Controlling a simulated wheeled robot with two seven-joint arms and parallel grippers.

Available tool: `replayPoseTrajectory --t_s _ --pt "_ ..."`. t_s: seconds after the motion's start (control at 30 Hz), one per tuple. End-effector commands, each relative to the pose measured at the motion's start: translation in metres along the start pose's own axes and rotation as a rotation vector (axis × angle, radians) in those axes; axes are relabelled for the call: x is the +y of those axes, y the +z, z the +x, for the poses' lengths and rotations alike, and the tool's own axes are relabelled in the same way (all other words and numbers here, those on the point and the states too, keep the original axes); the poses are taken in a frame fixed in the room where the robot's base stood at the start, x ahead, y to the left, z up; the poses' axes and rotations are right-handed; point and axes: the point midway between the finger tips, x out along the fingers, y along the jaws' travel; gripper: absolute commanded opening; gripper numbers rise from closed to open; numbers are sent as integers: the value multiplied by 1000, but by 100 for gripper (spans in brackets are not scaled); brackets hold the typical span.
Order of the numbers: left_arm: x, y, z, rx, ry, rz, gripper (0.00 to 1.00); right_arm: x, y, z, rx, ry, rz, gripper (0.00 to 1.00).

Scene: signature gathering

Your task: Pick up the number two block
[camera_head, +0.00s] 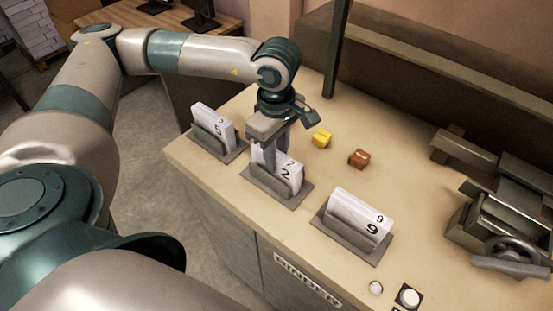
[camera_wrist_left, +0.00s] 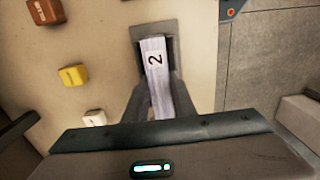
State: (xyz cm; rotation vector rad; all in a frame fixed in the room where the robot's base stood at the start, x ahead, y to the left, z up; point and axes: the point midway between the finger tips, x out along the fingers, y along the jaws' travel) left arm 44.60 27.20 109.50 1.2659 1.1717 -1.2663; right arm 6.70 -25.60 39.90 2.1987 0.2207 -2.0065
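The number two block, a white stack of sheets marked 2 (camera_head: 285,174), stands in a grey holder (camera_head: 276,196) in the middle of the row of holders. In the left wrist view the block (camera_wrist_left: 156,62) rises from its holder toward the camera. My left gripper (camera_head: 268,160) is down over this block from behind. In the left wrist view its two fingers (camera_wrist_left: 160,98) lie along either side of the block, very close to it. I cannot tell whether they press on it. The gripper hides part of the block in the head view. My right gripper is not in view.
A block marked 5 (camera_head: 211,121) stands in a holder to the left, and one marked 9 (camera_head: 361,218) to the right. Small yellow (camera_head: 321,138) and brown (camera_head: 358,158) cubes lie behind. A white cube (camera_wrist_left: 95,118) shows in the wrist view. Metal machinery (camera_head: 505,225) stands right.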

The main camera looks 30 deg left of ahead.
Motion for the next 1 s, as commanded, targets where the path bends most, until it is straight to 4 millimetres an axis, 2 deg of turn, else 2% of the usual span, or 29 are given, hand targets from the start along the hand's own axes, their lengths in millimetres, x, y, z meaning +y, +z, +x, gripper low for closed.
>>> replayPoseTrajectory --t_s 0.3,0.47,1.0 --pt "0 0 -2 -1 1 0 0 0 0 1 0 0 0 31" --pt "1 0 -12 -1 4 0 0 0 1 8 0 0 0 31" --pt "1 1 -90 -1 4 1 0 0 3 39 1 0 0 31"
